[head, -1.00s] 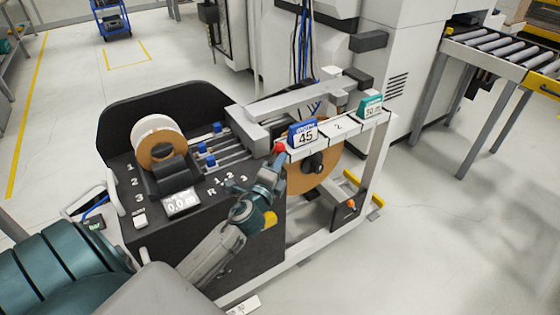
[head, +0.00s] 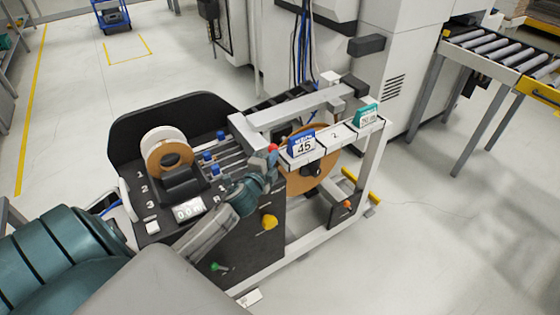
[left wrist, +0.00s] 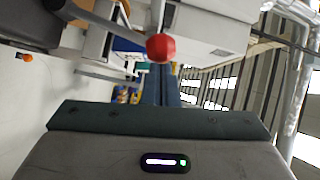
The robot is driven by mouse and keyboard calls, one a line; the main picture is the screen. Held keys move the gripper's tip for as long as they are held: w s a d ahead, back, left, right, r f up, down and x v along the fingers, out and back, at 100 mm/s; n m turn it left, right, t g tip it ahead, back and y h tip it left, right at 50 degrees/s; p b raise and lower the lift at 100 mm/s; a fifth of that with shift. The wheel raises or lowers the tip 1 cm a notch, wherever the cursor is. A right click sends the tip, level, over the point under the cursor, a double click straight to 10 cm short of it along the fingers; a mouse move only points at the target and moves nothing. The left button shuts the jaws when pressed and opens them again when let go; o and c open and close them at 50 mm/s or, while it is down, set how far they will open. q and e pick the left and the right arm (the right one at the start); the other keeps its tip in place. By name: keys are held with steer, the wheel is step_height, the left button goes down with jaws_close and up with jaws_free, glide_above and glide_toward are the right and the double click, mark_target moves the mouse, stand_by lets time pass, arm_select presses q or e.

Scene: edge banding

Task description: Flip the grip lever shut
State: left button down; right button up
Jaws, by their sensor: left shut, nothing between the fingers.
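The red ball knob (head: 272,148), which looks like the end of the grip lever, stands at the right rear of the black machine panel, beside the blue "45" sign. In the left wrist view the red knob (left wrist: 160,47) is close ahead, with a grey rod (left wrist: 97,18) running from it to the upper left. My left gripper (head: 268,168) is shut and empty, just below the knob. Its fingers (left wrist: 160,88) point toward the knob in the left wrist view; I cannot tell whether they touch it. My right gripper is not in view.
The black edge-banding machine (head: 150,108) carries a tape roll (head: 165,150) and blue clamps. A blue "45" sign (head: 303,145) and a green sign (head: 366,116) stand on the white rail. A yellow knob (head: 269,222) is on the front.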

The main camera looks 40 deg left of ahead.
arm_select(q)
steer(key=w+a, duration=0.4)
steer(key=a, duration=0.5)
steer(key=shift+a+r, duration=0.2)
steer(key=shift+r, duration=0.15)
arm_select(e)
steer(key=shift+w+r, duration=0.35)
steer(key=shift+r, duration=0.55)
arm_select(q)
steer(key=shift+p, duration=0.3)
